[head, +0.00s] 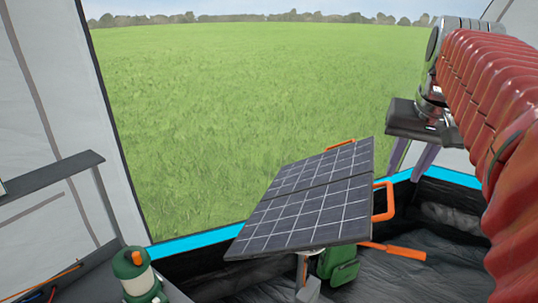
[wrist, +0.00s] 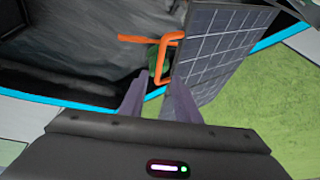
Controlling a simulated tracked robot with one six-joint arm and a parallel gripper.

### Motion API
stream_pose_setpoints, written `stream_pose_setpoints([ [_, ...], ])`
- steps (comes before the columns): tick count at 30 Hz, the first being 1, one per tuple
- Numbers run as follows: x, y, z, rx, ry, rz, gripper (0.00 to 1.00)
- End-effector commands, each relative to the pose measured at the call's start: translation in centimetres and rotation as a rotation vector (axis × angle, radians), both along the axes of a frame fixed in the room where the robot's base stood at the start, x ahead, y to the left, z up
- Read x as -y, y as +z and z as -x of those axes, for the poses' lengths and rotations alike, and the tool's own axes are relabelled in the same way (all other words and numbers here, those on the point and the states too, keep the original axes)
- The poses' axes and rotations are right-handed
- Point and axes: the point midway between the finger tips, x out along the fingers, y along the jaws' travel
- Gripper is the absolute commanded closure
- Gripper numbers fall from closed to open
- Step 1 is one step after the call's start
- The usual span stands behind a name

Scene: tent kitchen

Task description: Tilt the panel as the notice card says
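The dark gridded panel (head: 312,205) stands tilted on a post in the middle of the head view. It also shows in the wrist view (wrist: 212,55). An orange handle (head: 389,203) sticks out from its right edge, and this handle (wrist: 163,60) shows ahead of the fingers in the wrist view. A second orange handle (head: 341,145) is at the panel's far edge. My gripper (head: 404,174) is open and empty, above and to the right of the handle. Its two purple fingers (wrist: 157,88) are apart from the handle. No notice card can be read in either view.
An orange bar (head: 398,250) and a green bag (head: 338,268) are below the panel. A green lantern (head: 140,278) stands on the grey surface at the lower left. A grey shelf (head: 50,175) is at the left. Space above the panel is clear.

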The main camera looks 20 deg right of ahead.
Motion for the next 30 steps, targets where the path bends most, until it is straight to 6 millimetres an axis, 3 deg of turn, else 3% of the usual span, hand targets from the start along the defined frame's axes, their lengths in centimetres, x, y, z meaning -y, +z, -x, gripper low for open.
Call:
stream_pose_setpoints([
  [15,1.4,-6.9,-2.5,-0.001,0.001,0.0,0.71],
  [28,1.6,-7.8,-2.9,0.001,0.0,0.001,0.71],
  [30,1.6,-7.8,-2.9,0.001,0.0,0.001,0.75],
])
